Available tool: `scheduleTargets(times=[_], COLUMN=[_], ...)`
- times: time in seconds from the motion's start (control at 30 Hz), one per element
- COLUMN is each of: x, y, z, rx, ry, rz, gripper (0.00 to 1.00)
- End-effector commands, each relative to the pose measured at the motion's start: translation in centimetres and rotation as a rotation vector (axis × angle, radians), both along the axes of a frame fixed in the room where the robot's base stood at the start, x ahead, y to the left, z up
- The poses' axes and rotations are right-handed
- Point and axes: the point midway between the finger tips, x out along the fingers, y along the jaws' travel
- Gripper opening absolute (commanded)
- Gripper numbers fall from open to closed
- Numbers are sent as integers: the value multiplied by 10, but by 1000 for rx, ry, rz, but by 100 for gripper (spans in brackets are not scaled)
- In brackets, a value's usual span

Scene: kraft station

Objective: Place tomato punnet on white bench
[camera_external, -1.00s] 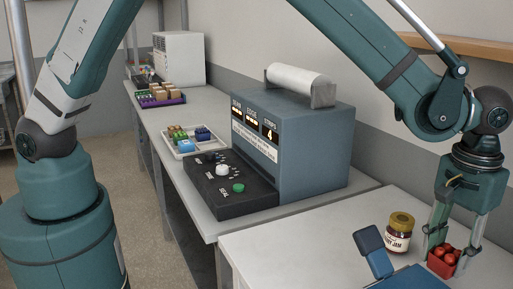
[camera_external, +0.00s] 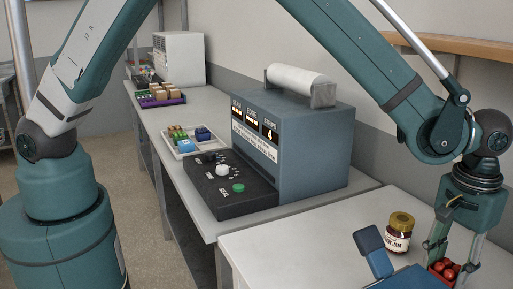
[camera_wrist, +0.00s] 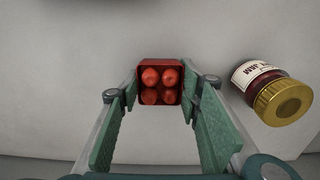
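The tomato punnet (camera_external: 437,282) is a small red tray with several red tomatoes in it. In the external view it is low at the right, over the near part of the white bench (camera_external: 290,245). My gripper (camera_external: 449,262) points down with its fingers on either side of the punnet and appears shut on it. In the wrist view the punnet (camera_wrist: 160,101) sits upright between the fingertips (camera_wrist: 160,92), over the bench's pale surface. The fingers partly hide it in the external view. I cannot tell whether its base touches the bench.
A jam jar (camera_external: 398,240) with a gold lid stands left of my gripper. A blue device (camera_external: 374,250) with a raised panel is at the front. A blue-grey machine (camera_external: 315,150) with a black control panel (camera_external: 225,190) stands on the grey counter. The bench's left part is clear.

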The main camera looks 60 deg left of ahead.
Motion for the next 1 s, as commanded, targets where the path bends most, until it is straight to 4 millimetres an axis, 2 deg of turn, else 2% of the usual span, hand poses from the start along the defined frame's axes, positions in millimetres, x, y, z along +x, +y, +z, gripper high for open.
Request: scheduleTargets(times=[0.03, 0.1, 0.6, 1.0], x=[0, 0, 0, 0], y=[0, 0, 0, 0], z=[0, 0, 5, 46], rx=[0, 0, 0, 0], ry=[0, 0, 0, 0], rz=[0, 0, 0, 0], gripper=[41, 50, 50, 50])
